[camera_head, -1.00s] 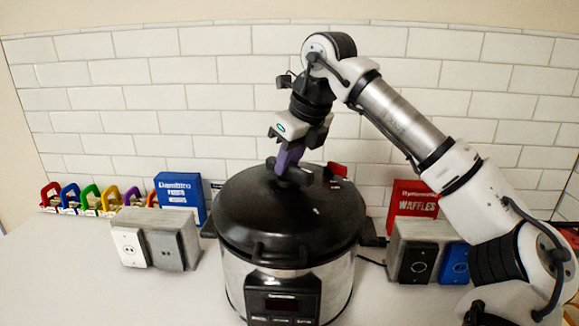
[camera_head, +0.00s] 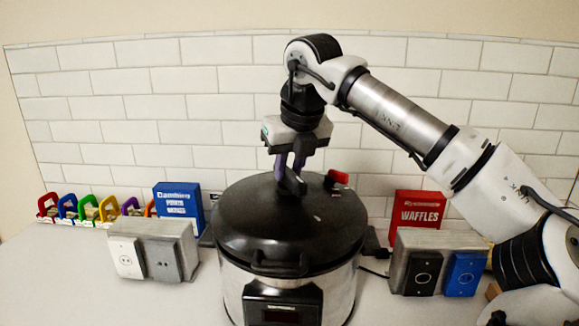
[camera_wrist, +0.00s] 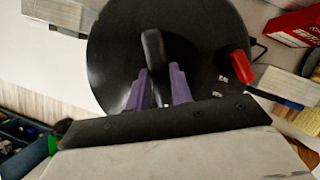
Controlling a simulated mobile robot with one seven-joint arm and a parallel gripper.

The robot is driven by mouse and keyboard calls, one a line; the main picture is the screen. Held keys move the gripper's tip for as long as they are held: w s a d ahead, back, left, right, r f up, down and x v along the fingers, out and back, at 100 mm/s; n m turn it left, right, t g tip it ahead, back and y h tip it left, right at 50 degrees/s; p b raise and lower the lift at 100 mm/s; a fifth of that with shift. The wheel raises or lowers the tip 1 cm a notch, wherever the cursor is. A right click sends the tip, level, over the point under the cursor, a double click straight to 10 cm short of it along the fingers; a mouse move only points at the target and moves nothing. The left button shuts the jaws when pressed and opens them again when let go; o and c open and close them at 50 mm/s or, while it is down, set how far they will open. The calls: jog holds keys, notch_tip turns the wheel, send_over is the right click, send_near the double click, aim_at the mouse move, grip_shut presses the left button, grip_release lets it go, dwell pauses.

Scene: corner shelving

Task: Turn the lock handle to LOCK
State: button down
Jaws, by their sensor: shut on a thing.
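A black pressure cooker with a steel body (camera_head: 345,285) stands on the counter. Its round black lid (camera_head: 245,215) carries a raised black handle (camera_wrist: 153,52) at the centre. My gripper (camera_head: 290,175) comes down from above, its purple fingers on either side of that handle; the wrist view shows them shut on it. A red piece (camera_head: 338,177) sits at the lid's back right rim, and it also shows in the wrist view (camera_wrist: 240,66). Small pale markings (camera_wrist: 222,79) lie on the lid near it, too small to read.
A blue box (camera_head: 178,207) and grey outlet block (camera_head: 152,250) stand left of the cooker. A red waffles box (camera_head: 418,218) and another outlet block (camera_head: 436,262) stand right. Several coloured padlock-like items (camera_head: 88,208) line the tiled wall. The front left counter is clear.

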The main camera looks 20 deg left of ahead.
jog(key=c, duration=1.2)
grip_release()
jog(key=shift+c, duration=0.2)
jog(key=shift+r, duration=0.1)
jog(key=v, duration=1.3)
jog(key=shift+r, duration=0.3)
jog(key=shift+s+d, duration=0.1)
jog(key=shift+d, duration=0.05)
